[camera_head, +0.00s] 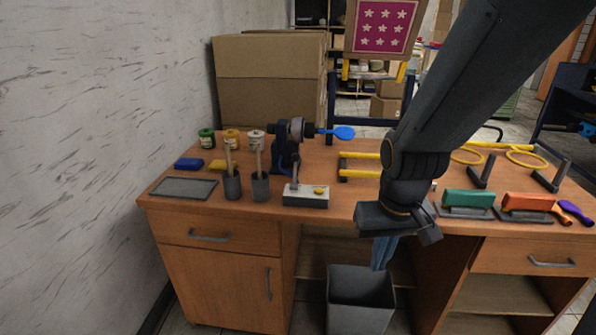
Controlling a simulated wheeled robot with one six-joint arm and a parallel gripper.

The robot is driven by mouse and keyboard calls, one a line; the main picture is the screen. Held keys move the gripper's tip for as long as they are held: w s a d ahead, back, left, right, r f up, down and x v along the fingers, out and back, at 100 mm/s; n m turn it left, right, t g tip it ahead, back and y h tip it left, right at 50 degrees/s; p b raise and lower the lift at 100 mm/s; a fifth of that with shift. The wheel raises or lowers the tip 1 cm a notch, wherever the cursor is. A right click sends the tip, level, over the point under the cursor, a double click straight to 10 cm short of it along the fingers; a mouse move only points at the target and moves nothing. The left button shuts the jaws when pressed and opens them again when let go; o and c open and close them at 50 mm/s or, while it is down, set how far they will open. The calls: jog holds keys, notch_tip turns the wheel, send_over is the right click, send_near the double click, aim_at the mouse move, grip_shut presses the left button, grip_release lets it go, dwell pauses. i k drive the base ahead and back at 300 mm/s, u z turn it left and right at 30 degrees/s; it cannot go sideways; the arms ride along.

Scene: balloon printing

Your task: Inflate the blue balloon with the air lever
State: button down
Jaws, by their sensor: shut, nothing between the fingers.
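My arm comes down from the upper right and hides part of the desk.
Left on the desk are paint jars (231,140), brush cups (232,186) and a grey tray (183,188). A grey bin (361,300) stands below.

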aim_at(296, 158)
jog(key=k, duration=0.55)
jog(key=u, duration=0.9)
jog(key=i, duration=1.7)
jog(key=z, duration=1.3)
